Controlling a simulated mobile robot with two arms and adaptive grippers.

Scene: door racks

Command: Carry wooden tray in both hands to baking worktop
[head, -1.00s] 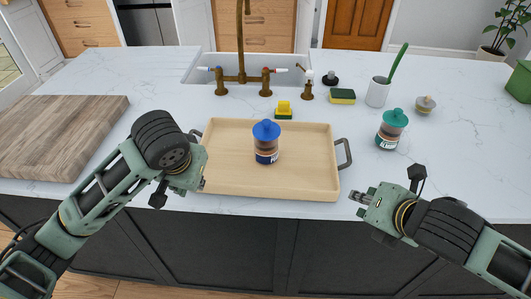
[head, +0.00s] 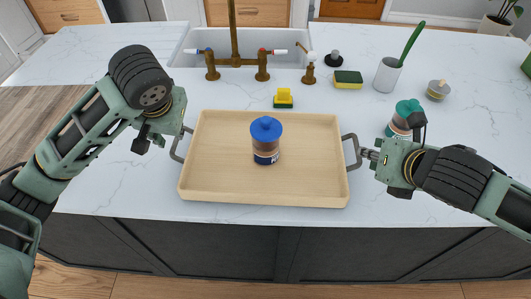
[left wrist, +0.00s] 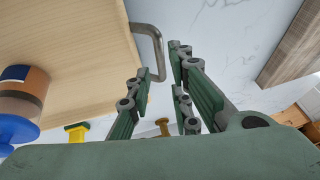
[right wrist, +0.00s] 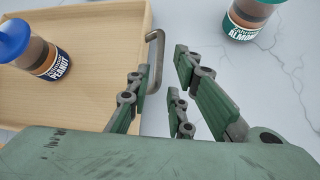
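The wooden tray (head: 225,185) lies on the white marble counter. A blue-lidded peanut jar (head: 266,145) stands upright on it. The tray has a grey metal handle at each end, the left handle (head: 178,146) and the right handle (head: 353,152). My left gripper (left wrist: 160,62) is open, with the left handle between or just ahead of its fingertips in the left wrist view. My right gripper (right wrist: 160,65) is open, and the right handle (right wrist: 155,55) reaches between its fingertips. In the head view my left fingertips are mostly hidden by the gripper body.
A green-lidded almond jar (head: 402,118) stands close behind my right gripper. A sink with a brass tap (head: 235,55), sponges (head: 348,79) and a brush cup (head: 388,74) are behind the tray. A wooden board (head: 30,120) lies at the left. Counter in front of the tray is narrow.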

